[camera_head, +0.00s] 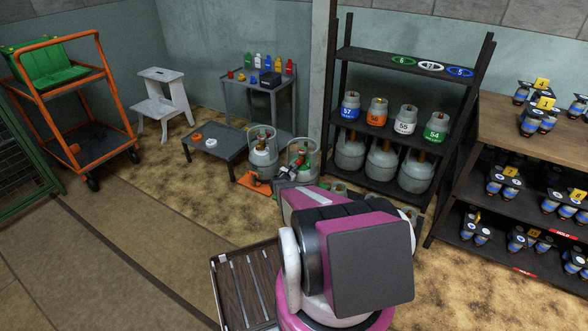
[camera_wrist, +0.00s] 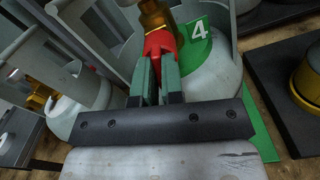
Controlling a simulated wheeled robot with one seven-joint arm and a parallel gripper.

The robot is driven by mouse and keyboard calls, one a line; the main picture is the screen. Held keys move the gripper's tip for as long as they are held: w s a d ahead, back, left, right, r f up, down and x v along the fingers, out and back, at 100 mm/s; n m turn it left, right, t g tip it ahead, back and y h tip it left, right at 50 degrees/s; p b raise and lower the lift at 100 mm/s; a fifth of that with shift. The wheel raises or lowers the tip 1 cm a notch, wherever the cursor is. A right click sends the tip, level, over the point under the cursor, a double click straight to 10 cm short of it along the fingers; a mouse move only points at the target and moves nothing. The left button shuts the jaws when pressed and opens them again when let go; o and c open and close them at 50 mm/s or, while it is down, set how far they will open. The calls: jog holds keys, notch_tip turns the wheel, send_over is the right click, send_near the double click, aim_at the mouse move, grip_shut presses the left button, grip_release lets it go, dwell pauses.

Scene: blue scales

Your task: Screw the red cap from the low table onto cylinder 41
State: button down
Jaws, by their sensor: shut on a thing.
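My gripper (camera_wrist: 156,80) is shut on the red cap (camera_wrist: 158,44), its green fingers on either side of it. The cap is against or very close to the brass valve (camera_wrist: 153,14) of a grey cylinder (camera_wrist: 222,75); I cannot tell whether it is threaded on. A green tag (camera_wrist: 199,38) on this cylinder shows a "4"; any further digit is hidden. In the head view my gripper (camera_head: 287,171) is at the right-hand floor cylinder (camera_head: 303,152), largely hidden by my arm. The low table (camera_head: 229,150) holds an orange-red piece (camera_head: 196,137) and a white piece (camera_head: 211,142).
Another grey cylinder (camera_head: 263,160) stands close on the left, on an orange mat (camera_head: 252,183). A dark rack (camera_head: 385,190) of numbered cylinders is behind to the right. A wooden-topped shelf (camera_head: 490,115) stands at far right. Floor (camera_head: 130,220) at left is clear.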

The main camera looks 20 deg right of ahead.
jog(key=shift+m, duration=0.3)
jog(key=shift+m, duration=1.6)
jog(key=shift+m, duration=1.7)
jog(key=shift+w+m, duration=0.1)
jog(key=shift+m, duration=1.6)
jog(key=shift+m, duration=1.7)
